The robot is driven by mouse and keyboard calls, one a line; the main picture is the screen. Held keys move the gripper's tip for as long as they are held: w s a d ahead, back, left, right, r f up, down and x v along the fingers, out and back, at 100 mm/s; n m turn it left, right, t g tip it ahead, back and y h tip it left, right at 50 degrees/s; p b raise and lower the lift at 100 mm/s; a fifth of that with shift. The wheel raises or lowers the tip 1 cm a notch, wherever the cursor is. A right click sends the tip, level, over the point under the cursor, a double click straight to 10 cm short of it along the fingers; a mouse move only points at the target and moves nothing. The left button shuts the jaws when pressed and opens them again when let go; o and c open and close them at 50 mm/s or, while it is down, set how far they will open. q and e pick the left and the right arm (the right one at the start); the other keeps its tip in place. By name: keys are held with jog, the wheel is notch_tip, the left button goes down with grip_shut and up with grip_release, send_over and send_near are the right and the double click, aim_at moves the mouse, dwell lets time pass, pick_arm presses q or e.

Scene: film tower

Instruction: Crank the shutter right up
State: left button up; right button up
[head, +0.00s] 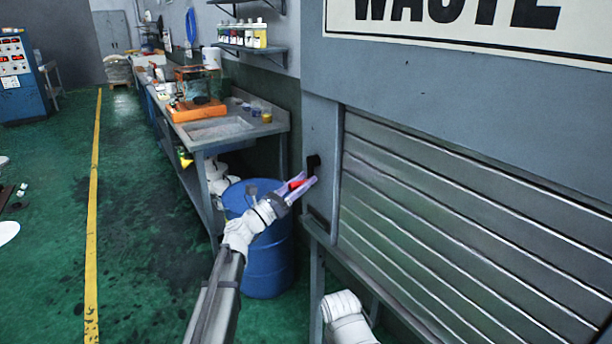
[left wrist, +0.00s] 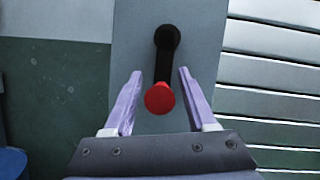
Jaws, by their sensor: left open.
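The slatted grey shutter (head: 450,230) fills the right of the head view and is down as far as I can see. Its crank is on the post to the left: a black hub (left wrist: 167,38), a black arm (left wrist: 164,68) hanging straight down, and a red knob (left wrist: 159,98) at its lower end. My left gripper (left wrist: 158,75) is open, with its two pale purple fingers on either side of the crank arm and knob in the left wrist view. A gap shows on each side. In the head view, the left gripper (head: 308,181) is at the post and partly covers the red knob (head: 297,184).
A blue barrel (head: 268,265) stands just behind my left arm. A workbench (head: 215,131) with a sink and an orange tray (head: 196,110) runs along the wall. A sign (head: 480,22) is above the shutter. The green floor to the left is largely open.

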pick_arm(q)
jog(key=shift+w+d+r, duration=0.2)
jog(key=shift+w+d, duration=0.2)
jog(key=shift+d, duration=0.1)
jog(key=c, duration=0.8)
grip_shut()
jog(key=shift+w+a, duration=0.1)
jog(key=shift+a, duration=0.05)
